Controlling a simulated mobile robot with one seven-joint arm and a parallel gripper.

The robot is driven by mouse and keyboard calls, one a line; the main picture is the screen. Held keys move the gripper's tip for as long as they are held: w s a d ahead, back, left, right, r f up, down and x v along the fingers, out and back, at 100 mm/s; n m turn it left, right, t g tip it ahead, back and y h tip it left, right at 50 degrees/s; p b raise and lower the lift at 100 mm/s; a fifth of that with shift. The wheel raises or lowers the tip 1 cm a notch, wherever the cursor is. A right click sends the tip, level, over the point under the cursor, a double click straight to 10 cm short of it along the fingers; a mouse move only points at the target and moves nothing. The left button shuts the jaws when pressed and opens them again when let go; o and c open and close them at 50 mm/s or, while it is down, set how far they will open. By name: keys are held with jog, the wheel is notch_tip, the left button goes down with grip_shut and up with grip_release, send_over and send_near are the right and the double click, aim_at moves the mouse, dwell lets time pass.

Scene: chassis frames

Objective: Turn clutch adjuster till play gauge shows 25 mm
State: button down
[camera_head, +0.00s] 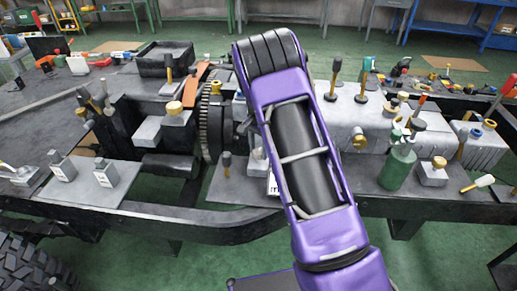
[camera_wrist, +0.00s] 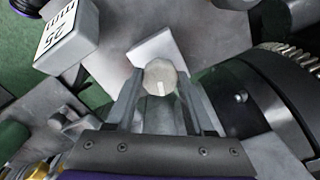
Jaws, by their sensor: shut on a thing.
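In the wrist view, a pale faceted knob, the clutch adjuster (camera_wrist: 154,72), sits between the fingertips of my gripper (camera_wrist: 160,88). The fingers are closed on its sides, and a short light mark shows on its face. A grey box with a white face, the play gauge (camera_wrist: 62,38), stands at the upper left. Its face carries dark digits that look like 25 and a row of dark marks. In the head view, my purple arm hides the gripper and knob. Only a sliver of the gauge (camera_head: 272,184) shows beside the arm.
A toothed flywheel (camera_wrist: 285,90) lies close on the right in the wrist view. In the head view, a green bottle (camera_head: 397,168) and several tools stand right of my arm. Grey blocks (camera_head: 105,173) rest on a plate at the left. The dark chassis rail (camera_head: 215,234) runs along the front.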

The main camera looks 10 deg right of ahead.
aim_at(259, 151)
jog(key=shift+m, duration=1.1)
jog(key=shift+c, duration=1.4)
grip_release()
notch_tip(259, 151, up, 18)
jog(key=p, duration=0.1)
jog(key=shift+f+p, duration=0.25)
jog(key=shift+p, duration=0.05)
